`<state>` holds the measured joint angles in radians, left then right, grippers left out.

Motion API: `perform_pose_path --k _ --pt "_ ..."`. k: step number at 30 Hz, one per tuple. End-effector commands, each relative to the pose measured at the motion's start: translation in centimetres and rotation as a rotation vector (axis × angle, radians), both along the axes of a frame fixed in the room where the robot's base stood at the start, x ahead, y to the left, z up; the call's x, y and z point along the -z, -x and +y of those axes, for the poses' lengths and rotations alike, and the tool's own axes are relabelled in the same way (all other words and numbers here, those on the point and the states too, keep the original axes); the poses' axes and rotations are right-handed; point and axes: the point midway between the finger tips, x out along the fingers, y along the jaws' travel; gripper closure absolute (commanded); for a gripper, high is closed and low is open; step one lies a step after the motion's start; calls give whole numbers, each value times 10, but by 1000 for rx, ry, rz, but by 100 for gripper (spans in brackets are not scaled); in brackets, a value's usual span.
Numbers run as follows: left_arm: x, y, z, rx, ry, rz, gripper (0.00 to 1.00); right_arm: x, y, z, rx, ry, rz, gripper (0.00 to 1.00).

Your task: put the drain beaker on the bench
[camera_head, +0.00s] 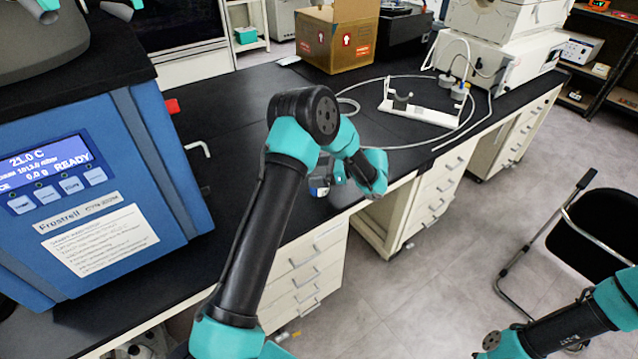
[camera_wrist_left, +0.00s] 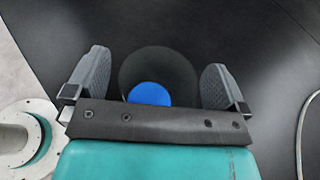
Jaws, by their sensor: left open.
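My left gripper (camera_wrist_left: 155,84) is open, its two grey fingers spread apart over the black bench (camera_head: 225,100) in the left wrist view. Between the fingers is a dark, see-through round shape with a blue disc (camera_wrist_left: 150,94), which looks like the drain beaker seen from above. I cannot tell whether the fingers touch it. In the head view a small blue and white piece (camera_head: 319,191) shows below my left wrist, near the bench's front edge; my arm hides most of that spot. My right gripper is out of view; only part of its arm shows at bottom right.
The blue freeze dryer (camera_head: 95,190) stands at left, with a bent white pipe (camera_head: 197,146) on its side. A cardboard box (camera_head: 337,38), a white stand (camera_head: 420,114) with looped tubing and a white machine (camera_head: 505,65) are farther along. Bench behind my arm is clear.

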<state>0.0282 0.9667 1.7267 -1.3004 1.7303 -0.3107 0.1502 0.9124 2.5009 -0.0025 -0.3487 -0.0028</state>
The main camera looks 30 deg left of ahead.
Motion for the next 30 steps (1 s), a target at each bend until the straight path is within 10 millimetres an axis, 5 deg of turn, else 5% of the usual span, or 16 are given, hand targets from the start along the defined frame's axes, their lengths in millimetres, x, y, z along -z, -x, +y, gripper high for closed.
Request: perform_pose_path --k 11,30 --pt "0 0 0 0 0 0 1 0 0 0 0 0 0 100" --pt "0 0 0 0 -1 0 62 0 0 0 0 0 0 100"
